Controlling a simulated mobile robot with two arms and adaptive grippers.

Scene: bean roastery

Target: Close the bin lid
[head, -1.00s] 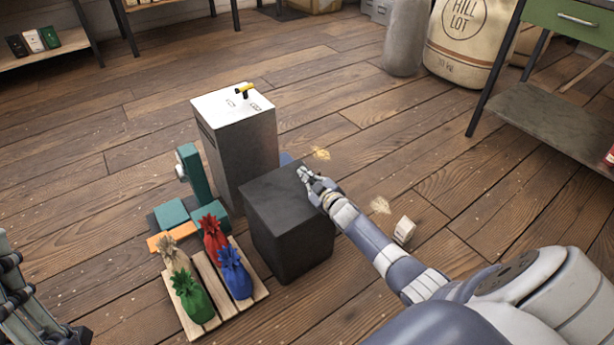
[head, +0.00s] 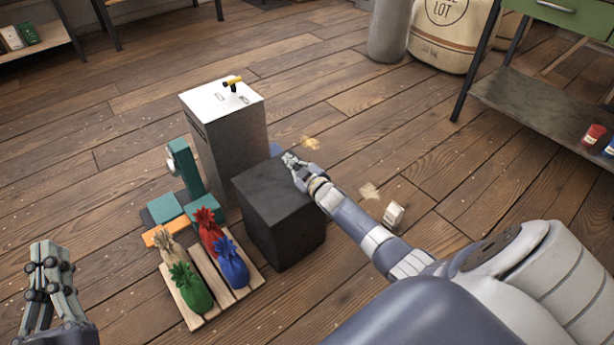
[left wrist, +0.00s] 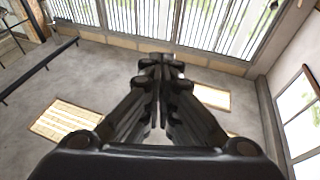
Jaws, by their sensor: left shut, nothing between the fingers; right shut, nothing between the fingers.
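A dark grey box (head: 279,222), which looks like the bin, stands on the wooden floor in the middle of the head view. Its top (head: 268,181) looks flat and level, and I can make out no gap under it. My right gripper (head: 289,159) is shut and empty at the far right part of this top; I cannot tell whether it touches. My left gripper (head: 48,250) is shut and empty at the far left, well away from the box. Its closed fingers (left wrist: 160,85) also show in the left wrist view.
A tall grey cabinet (head: 225,145) with a yellow-handled tap stands behind the box. A teal machine (head: 185,170) is beside it. A wooden pallet (head: 238,284) with several coloured bags lies at front left. A small white box (head: 393,214) lies on the floor at right.

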